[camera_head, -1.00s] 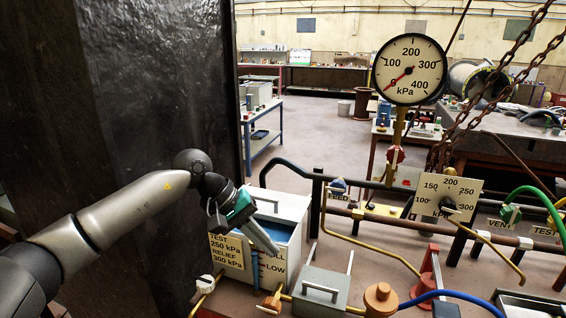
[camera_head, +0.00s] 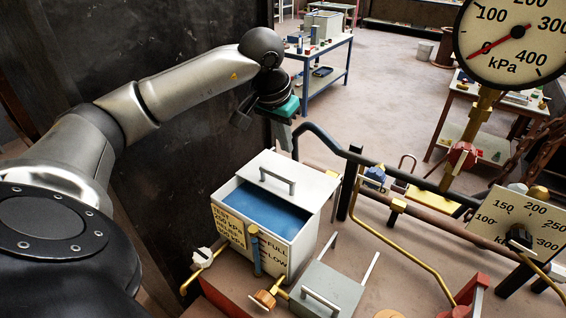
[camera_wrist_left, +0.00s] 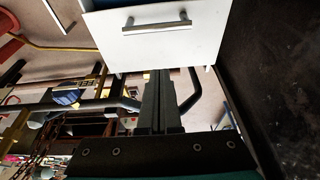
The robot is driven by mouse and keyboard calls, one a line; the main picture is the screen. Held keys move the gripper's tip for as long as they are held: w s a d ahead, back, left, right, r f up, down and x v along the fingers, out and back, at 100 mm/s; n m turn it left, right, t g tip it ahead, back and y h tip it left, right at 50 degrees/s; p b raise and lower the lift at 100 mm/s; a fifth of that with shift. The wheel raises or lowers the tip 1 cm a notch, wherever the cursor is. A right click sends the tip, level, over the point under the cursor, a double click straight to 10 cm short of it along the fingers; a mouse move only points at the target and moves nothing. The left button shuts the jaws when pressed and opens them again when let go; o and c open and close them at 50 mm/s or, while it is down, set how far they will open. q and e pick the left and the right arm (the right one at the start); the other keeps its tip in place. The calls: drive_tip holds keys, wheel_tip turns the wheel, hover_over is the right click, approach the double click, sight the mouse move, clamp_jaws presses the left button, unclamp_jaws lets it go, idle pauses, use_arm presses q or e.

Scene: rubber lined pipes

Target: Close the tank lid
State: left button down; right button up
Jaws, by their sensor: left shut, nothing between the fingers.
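The tank (camera_head: 283,243) is a white box with blue liquid (camera_head: 262,211) showing in its open front part. Its white lid (camera_head: 313,186) with a grey bar handle (camera_head: 277,181) lies level at the tank's back, covering only the rear part and overhanging behind. My left gripper (camera_head: 286,144) is shut and empty, pointing down beyond the lid's far edge. In the left wrist view the lid (camera_wrist_left: 200,42) and its handle (camera_wrist_left: 155,26) show just past the shut fingertips (camera_wrist_left: 160,75). I cannot tell whether they touch the lid. My right gripper is out of view.
A dark wall panel (camera_head: 180,170) stands left of the tank. Dark pipework (camera_head: 330,142) runs close behind and right. A grey box with a handle (camera_head: 330,288) and a brass valve (camera_head: 265,298) sit in front. A pressure gauge (camera_head: 513,42) stands right.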

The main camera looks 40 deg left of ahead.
use_arm(q)
hover_over(292, 172)
drive_tip(key=s, duration=0.1)
drive_tip(key=f, duration=0.5)
drive_tip(key=shift+s+d+f+p, duration=0.2)
drive_tip(key=shift+d+f+p, duration=0.1)
drive_tip(key=shift+f, duration=0.1)
drive_tip(key=shift+a+f, duration=0.15)
drive_tip(key=shift+f, duration=0.15)
drive_tip(key=shift+s+r+p, duration=0.15)
drive_tip(key=shift+s+p, duration=0.1)
drive_tip(key=shift+s, duration=0.3)
drive_tip(key=shift+s+r+p, duration=0.15)
drive_tip(key=shift+s+p, duration=0.1)
drive_tip(key=shift+s, duration=0.25)
drive_tip(key=shift+s+d+r, duration=0.1)
drive_tip(key=shift+s+d, duration=0.1)
drive_tip(key=shift+s, duration=0.5)
drive_tip(key=shift+s, duration=0.1)
